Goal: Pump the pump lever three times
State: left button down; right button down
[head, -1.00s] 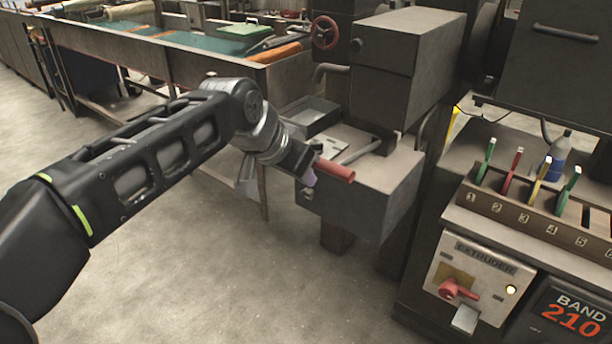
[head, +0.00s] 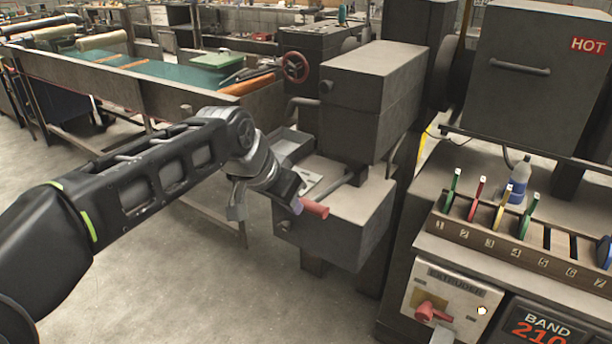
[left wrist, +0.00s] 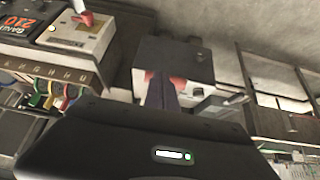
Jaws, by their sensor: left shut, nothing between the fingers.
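The pump lever is a grey rod with a red handle (head: 314,209), slanting out from the top of a grey pump box (head: 345,225) below a large dark machine body. My left gripper (head: 297,206) is shut at the left end of the red handle. Nothing is between its fingers. In the left wrist view the shut fingers (left wrist: 160,90) lie in front of the red handle (left wrist: 178,83), which shows on both sides of them. I cannot tell whether they touch it. My right gripper is out of view.
A metal tray (head: 290,147) sits behind the gripper. A long workbench (head: 150,75) is at back left. The floor at front is clear.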

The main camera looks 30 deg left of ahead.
pick_arm(q)
jog(key=w+r+n+g+p, duration=0.2)
jog(key=w+r+p, duration=0.45)
jog(key=p, duration=0.45)
notch_tip(320, 180, up, 5)
jog(key=n+g+p, duration=0.5)
jog(key=n+p, duration=0.3)
jog(key=n, duration=0.8)
send_over(309, 201)
jog(key=shift+r, duration=0.2)
notch_tip(309, 201, down, 14)
jog(key=b, duration=0.3)
jog(key=shift+b, duration=0.3)
